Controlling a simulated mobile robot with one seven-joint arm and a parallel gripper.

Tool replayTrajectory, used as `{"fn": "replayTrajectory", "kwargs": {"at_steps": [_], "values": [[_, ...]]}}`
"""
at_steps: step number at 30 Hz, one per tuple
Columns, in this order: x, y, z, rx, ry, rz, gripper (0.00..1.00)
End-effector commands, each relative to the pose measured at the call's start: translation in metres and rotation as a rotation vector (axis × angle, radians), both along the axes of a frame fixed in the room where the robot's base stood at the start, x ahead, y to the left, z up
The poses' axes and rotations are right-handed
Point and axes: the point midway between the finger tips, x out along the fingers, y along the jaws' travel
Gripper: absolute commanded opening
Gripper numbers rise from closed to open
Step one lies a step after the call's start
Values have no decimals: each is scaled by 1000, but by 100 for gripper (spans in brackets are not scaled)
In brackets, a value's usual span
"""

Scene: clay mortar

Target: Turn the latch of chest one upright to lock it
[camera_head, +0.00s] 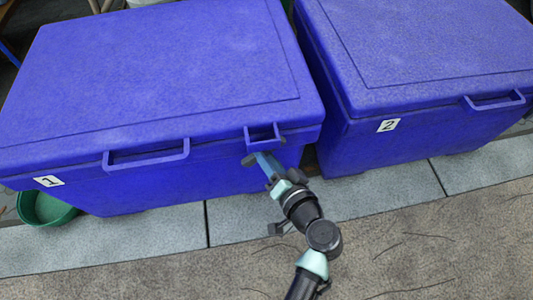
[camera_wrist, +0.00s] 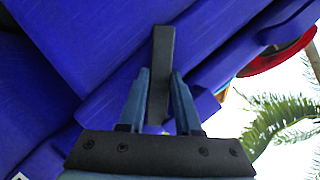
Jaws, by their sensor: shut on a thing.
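Chest one (camera_head: 160,60) is a large blue chest with a shut lid and a white "1" label (camera_head: 48,181) on its front left. My gripper (camera_head: 264,162) is at the chest's front right, just below a blue bracket (camera_head: 263,137) on the lid edge. In the wrist view, the latch (camera_wrist: 161,45) is a dark flat bar between the two blue-grey fingers of my gripper (camera_wrist: 160,75), which is shut on it. The bar lies slanted to the chest's edges in that view. My gripper hides most of the latch in the head view, so its exact angle is unclear there.
A second blue chest (camera_head: 430,50), labelled "2" (camera_head: 388,125), stands close on the right with a narrow gap between. A green bowl (camera_head: 45,208) sits at the lower left. Grey paving (camera_head: 150,238) and brown ground in front are clear apart from my arm.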

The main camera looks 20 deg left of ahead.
Motion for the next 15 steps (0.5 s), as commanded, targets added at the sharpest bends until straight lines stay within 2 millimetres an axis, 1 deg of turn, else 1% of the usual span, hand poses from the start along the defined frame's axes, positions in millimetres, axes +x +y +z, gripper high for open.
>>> {"fn": "replayTrajectory", "kwargs": {"at_steps": [15], "values": [[-3, 2, 1, -399, -267, 2, 0]]}}
